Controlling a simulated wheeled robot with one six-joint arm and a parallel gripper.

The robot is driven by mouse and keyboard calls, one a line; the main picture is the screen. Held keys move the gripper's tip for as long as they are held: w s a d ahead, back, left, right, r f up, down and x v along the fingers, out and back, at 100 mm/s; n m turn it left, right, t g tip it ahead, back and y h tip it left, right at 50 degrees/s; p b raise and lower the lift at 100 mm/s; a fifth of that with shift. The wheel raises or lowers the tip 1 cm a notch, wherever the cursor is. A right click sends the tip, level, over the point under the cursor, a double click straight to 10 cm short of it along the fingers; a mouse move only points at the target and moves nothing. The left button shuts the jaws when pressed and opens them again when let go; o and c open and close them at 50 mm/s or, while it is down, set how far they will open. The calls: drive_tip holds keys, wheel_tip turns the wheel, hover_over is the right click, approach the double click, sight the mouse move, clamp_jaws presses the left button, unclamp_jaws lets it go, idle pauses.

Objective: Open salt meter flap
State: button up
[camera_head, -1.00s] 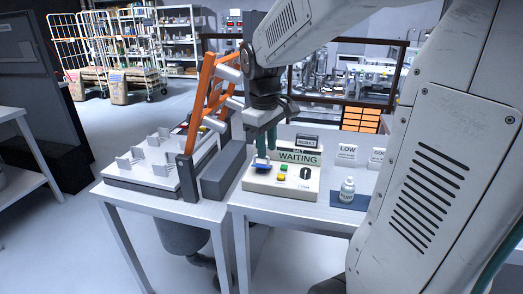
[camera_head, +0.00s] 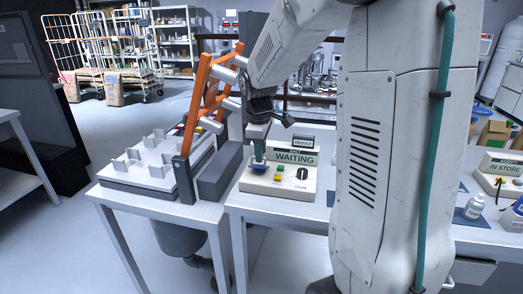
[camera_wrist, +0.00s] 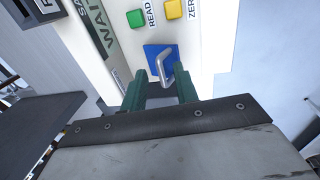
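The salt meter (camera_head: 307,183) is a cream box on the table with a "WAITING" display, a green and a yellow button, and a dark knob. Its blue flap (camera_wrist: 152,51) with a grey metal handle (camera_wrist: 165,63) shows in the wrist view beside the buttons, and in the head view the flap (camera_head: 257,169) is at the meter's left end. The flap looks closed. My gripper (camera_wrist: 160,78) is open, its two green fingers apart, with the handle's end between or just ahead of the tips. I see no firm contact.
An orange frame (camera_head: 202,90) and a grey block (camera_head: 220,172) stand left of the meter. A white fixture tray (camera_head: 155,165) lies further left. A white bottle (camera_head: 474,207) and an "IN STORE" box (camera_head: 500,180) are at the right.

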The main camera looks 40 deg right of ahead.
drive_tip(key=shift+f, duration=0.1)
clamp_jaws()
drive_tip(key=shift+w+d, duration=0.1)
drive_tip(key=shift+d, duration=0.05)
drive_tip(key=d+g+y, duration=0.1)
drive_tip(key=w+g+y, duration=0.1)
drive_tip(key=shift+w+d+r+y, duration=0.15)
drive_tip(key=shift+d+r+y, duration=0.15)
drive_tip(key=shift+d, duration=0.05)
drive_tip(key=d+g+y, duration=0.1)
drive_tip(key=w+g+y, duration=0.1)
drive_tip(key=shift+w+d+y, duration=0.25)
drive_tip(key=shift+d+y, duration=0.05)
drive_tip(key=shift+d, duration=0.1)
drive_tip(key=shift+w+d+g+y, duration=0.25)
drive_tip(key=shift+d+g+y, duration=0.05)
drive_tip(key=shift+g+y, duration=0.1)
drive_tip(key=shift+w+d+f, duration=0.1)
drive_tip(key=shift+w+d, duration=0.05)
drive_tip(key=shift+d, duration=0.1)
drive_tip(key=shift+d+f, duration=0.1)
